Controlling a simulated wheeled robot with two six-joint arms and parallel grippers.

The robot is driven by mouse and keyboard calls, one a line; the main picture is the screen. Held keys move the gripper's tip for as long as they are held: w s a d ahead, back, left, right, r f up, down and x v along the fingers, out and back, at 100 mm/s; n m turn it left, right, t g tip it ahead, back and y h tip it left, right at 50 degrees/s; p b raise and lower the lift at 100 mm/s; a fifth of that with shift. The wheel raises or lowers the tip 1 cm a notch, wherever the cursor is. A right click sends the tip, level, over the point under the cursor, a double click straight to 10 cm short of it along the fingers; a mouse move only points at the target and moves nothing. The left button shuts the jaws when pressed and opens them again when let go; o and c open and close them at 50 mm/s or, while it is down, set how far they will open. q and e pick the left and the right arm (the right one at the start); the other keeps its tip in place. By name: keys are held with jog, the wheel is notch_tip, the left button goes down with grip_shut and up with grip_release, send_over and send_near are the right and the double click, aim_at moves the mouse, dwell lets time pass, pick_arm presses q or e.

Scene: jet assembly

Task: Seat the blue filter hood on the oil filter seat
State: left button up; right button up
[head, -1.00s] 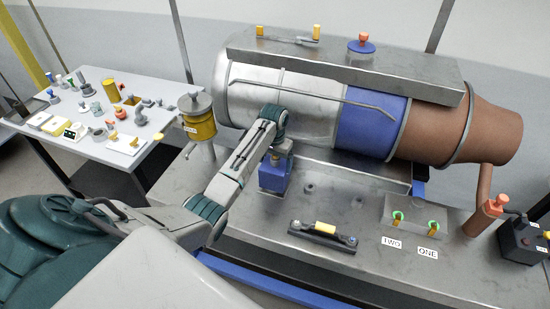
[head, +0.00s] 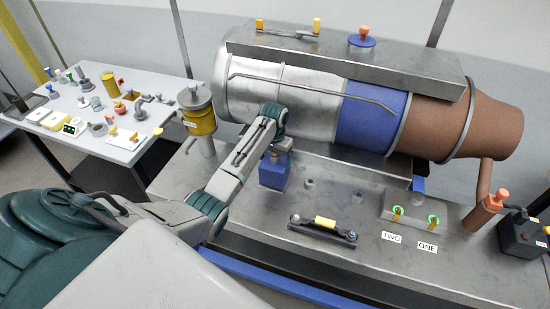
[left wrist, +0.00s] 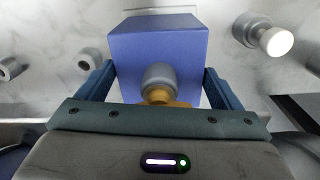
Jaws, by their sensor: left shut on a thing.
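The blue filter hood (head: 273,172) is a blue box held low over the metal deck in the head view. It fills the middle of the left wrist view (left wrist: 150,45), with a grey knob and an orange-brown piece at its near side. My left gripper (head: 281,148) is shut on it, with one finger on each side in the left wrist view (left wrist: 158,84). I cannot tell whether the hood touches the deck. Small grey round fittings (head: 310,184) (head: 357,196) stand right of it; I cannot tell which is the oil filter seat. My right gripper is not in view.
The large silver, blue and brown engine body (head: 375,118) lies behind the hood. A yellow canister (head: 200,122) stands to the left. A black bar with a yellow grip (head: 324,228) lies at the front. A white table (head: 75,105) holds several small parts.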

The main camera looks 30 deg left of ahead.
pick_arm(q)
jog(key=shift+f, duration=0.1)
jog(key=o, duration=0.7)
jog(key=shift+r, duration=0.5)
notch_tip(320, 180, up, 9)
jog(key=shift+a+b, duration=0.1)
jog(key=shift+b, duration=1.05)
jog(key=shift+r, duration=0.45)
